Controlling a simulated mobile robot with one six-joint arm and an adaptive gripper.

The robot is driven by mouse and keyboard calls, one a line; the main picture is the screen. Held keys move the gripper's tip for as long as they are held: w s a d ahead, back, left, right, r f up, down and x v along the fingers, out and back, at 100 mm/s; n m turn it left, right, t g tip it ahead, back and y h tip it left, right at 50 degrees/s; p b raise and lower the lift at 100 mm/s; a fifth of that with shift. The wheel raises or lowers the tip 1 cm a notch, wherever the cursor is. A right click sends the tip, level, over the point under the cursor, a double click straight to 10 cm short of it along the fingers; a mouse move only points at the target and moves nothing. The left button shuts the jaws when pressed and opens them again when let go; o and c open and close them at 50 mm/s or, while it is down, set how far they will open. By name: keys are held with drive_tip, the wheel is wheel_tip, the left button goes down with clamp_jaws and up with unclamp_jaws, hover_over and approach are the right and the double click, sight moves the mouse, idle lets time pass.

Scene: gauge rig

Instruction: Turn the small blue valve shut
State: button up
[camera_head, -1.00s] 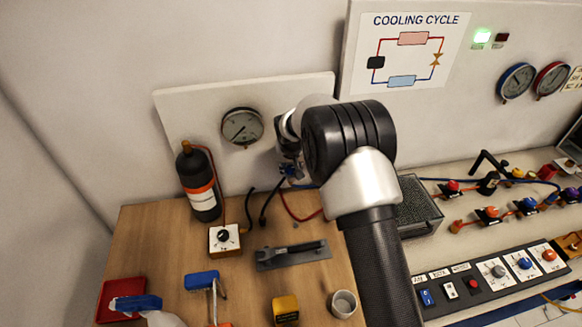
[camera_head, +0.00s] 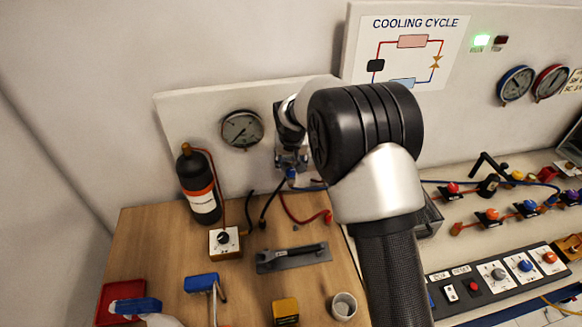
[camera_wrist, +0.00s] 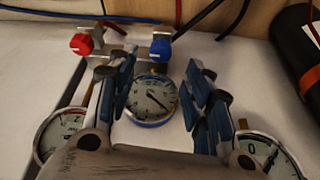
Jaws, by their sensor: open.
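The small blue valve (camera_wrist: 160,48) is a blue knob at the top centre of the wrist view, on a metal fitting beside a red knob (camera_wrist: 81,44). In the head view a small blue part (camera_head: 291,174) shows just below my gripper (camera_head: 291,155), in front of the white back panel. My gripper (camera_wrist: 160,82) is open in the wrist view, its blue-grey fingers spread to either side. The blue knob appears beyond the fingertips, between their lines; contact does not show. A blue-rimmed gauge (camera_wrist: 152,100) shows between the fingers.
A red-rimmed gauge (camera_wrist: 60,132) and another gauge (camera_wrist: 270,157) flank my fingers in the wrist view. A dark bottle (camera_head: 199,187) stands left of my gripper. Red and black hoses (camera_head: 297,212) run below it. A metal tool (camera_head: 293,257) lies on the wooden bench.

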drive_tip(key=shift+v, duration=2.8)
drive_tip(key=s+d+r+b, duration=0.1)
drive_tip(key=s+d+r, duration=0.45)
drive_tip(key=s, duration=0.25)
drive_tip(key=s+d+r+b, duration=0.2)
drive_tip(key=s+d+r, duration=0.2)
drive_tip(key=s+r, duration=0.3)
drive_tip(key=s+d+f+b, duration=0.1)
drive_tip(key=s+d+f, duration=0.1)
drive_tip(key=s, duration=1)
drive_tip(key=s+d+f+b, duration=0.1)
drive_tip(key=s+d+f, duration=0.1)
drive_tip(key=s, duration=1.1)
drive_tip(key=shift+s+d+f+b, duration=0.25)
drive_tip(key=shift+f+b, duration=0.1)
drive_tip(key=shift+f, duration=0.2)
